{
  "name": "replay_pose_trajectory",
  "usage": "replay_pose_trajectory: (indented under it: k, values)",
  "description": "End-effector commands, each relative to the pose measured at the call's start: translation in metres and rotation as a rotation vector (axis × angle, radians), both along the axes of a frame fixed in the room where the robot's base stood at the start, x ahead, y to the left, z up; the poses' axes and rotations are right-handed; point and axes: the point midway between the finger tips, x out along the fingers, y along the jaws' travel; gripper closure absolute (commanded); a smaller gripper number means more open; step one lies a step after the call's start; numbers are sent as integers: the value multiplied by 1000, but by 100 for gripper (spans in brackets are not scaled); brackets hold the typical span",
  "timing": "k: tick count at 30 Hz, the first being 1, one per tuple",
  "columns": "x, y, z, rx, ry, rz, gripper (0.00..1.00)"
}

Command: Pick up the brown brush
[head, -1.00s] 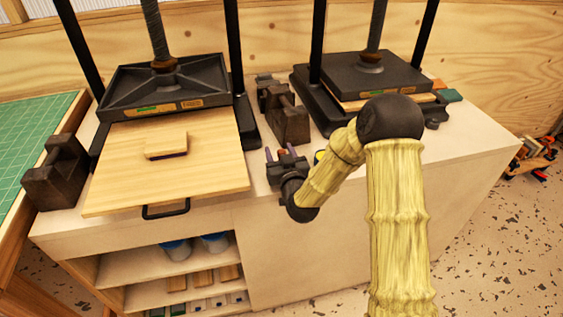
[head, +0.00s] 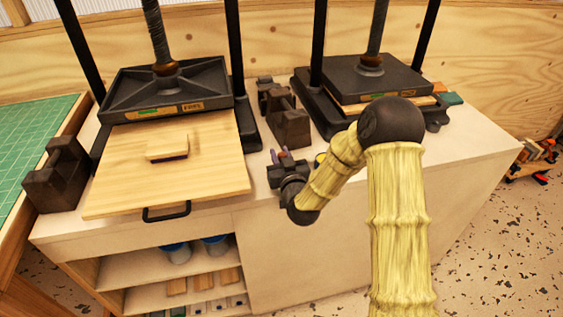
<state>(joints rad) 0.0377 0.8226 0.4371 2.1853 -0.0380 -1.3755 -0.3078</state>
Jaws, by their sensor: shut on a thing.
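My gripper (head: 281,157) is low over the front part of the cabinet top, just right of the left press's board. Its two purplish fingers are close together, shut on a small brown thing (head: 284,150), which I take to be the brown brush. Only a little of it shows between and behind the fingers; the rest is hidden by the gripper. I cannot tell whether it still touches the cabinet top.
A wooden board (head: 210,180) with a small dark-bottomed block (head: 167,147) lies left of my gripper. Dark iron weights (head: 288,120) stand behind it. A second press (head: 375,78) stands at the back right. The cabinet top (head: 460,140) is clear at the right.

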Motion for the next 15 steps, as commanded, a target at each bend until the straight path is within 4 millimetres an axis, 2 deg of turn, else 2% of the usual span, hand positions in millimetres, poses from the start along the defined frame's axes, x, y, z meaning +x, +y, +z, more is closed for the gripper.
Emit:
replay_pose_trajectory:
  k: [4, 8, 15]
  values:
    - [0, 0, 7, 0, -2, 0, 99]
    - [0, 0, 22, -1, -4, 0, 99]
    - [0, 0, 65, -1, -7, 0, 99]
